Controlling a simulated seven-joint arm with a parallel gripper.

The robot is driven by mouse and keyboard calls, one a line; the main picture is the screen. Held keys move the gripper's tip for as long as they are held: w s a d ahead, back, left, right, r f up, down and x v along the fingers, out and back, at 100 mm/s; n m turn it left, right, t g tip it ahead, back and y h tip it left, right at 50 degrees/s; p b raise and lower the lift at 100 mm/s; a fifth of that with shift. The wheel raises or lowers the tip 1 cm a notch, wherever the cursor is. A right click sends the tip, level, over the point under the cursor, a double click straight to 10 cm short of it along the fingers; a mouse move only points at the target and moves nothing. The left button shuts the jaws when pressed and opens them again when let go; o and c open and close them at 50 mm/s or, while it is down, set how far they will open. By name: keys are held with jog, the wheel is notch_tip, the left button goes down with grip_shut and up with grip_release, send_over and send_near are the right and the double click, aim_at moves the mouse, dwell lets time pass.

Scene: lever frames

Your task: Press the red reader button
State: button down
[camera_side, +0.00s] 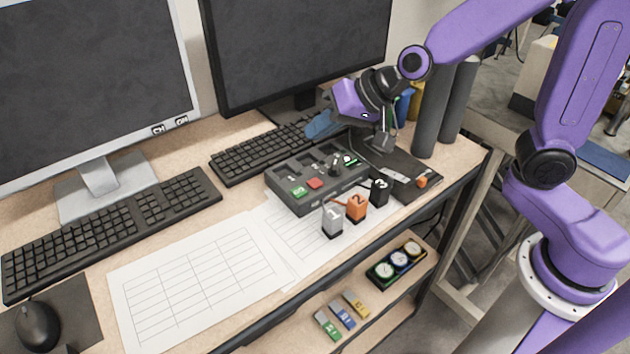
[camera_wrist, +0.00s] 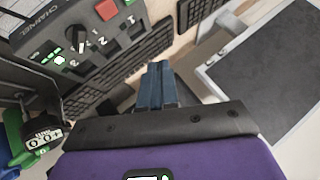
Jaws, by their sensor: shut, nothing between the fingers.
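The red button (camera_side: 315,183) is on the top face of a dark grey reader box (camera_side: 290,204), next to a green button (camera_side: 298,191). In the wrist view the red button (camera_wrist: 107,9) is at the top edge, on the box with a black knob and numbered slots. My gripper (camera_side: 314,129) has blue fingers and is behind the box, above the far keyboard, apart from the red button. In the wrist view its fingers (camera_wrist: 160,80) are together and empty, pointing away from the box toward the monitor side.
Numbered blocks, grey (camera_side: 332,218), orange (camera_side: 355,206) and black (camera_side: 379,190), stand in front of the box. A keyboard (camera_side: 262,150) lies behind it and a monitor (camera_side: 290,50) rises beyond. Paper sheets (camera_side: 200,285) cover the front desk. A lower shelf (camera_side: 385,312) holds dials and small blocks.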

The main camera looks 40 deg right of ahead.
aim_at(320, 183)
jog(key=shift+f, duration=0.15)
jog(key=shift+f, duration=4.3)
jog(key=shift+f, duration=0.4)
jog(key=shift+f, duration=0.4)
jog(key=shift+r, duration=0.8)
jog(key=shift+r, duration=2.55)
